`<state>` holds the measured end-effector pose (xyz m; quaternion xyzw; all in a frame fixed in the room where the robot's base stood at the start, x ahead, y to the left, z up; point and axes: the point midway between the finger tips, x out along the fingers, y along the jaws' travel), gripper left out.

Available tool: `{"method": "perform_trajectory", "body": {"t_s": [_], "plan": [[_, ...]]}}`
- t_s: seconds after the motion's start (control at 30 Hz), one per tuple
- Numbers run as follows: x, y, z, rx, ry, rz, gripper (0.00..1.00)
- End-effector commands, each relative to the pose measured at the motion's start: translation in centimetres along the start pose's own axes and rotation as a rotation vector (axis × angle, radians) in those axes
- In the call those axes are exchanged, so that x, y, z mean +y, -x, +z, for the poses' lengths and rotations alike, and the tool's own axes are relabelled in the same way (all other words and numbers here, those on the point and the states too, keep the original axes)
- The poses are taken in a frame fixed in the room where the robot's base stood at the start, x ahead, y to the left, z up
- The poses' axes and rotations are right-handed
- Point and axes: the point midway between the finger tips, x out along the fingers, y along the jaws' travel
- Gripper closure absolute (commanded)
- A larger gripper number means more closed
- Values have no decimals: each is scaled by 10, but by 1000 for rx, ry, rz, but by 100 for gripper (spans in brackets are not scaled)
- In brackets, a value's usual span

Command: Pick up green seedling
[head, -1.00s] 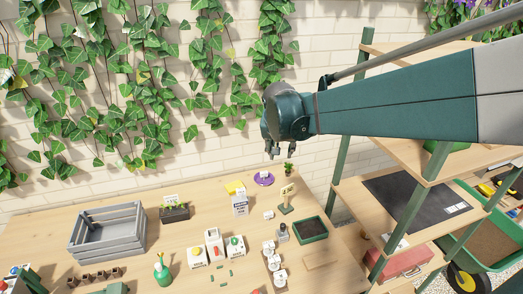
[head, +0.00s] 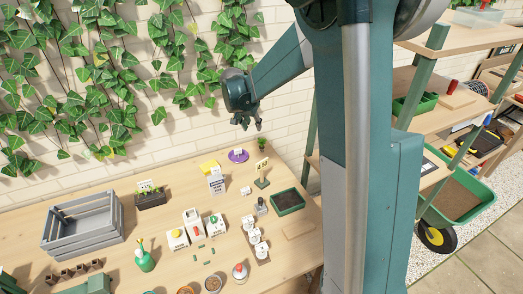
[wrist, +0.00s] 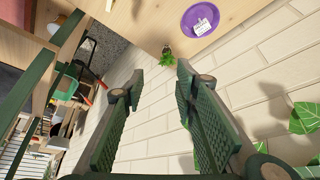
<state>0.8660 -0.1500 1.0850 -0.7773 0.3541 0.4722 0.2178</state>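The green seedling (head: 260,143) is a small leafy plant in a tiny pot near the back edge of the wooden table. In the wrist view the seedling (wrist: 168,56) is beyond the fingertips, roughly midway between them, at the table's edge. My gripper (head: 246,124) hangs above the back of the table, just up and left of the seedling in the head view. In the wrist view my gripper (wrist: 156,88) has its two fingers wide apart with nothing between them. Finger and plant are not touching.
A purple saucer (head: 238,156) with a white label lies left of the seedling. A grey crate (head: 83,223) stands at left. The brick wall (wrist: 255,80) is close behind.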

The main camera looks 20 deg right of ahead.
Motion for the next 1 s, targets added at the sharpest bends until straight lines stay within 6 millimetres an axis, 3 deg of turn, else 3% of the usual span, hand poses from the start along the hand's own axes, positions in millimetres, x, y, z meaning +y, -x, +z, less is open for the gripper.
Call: {"method": "perform_trajectory", "body": {"t_s": [0.8,1.0], "plan": [[-36,-174,-23,34,-234,133,71],[-38,-199,-24,42,-270,152,71]]}}
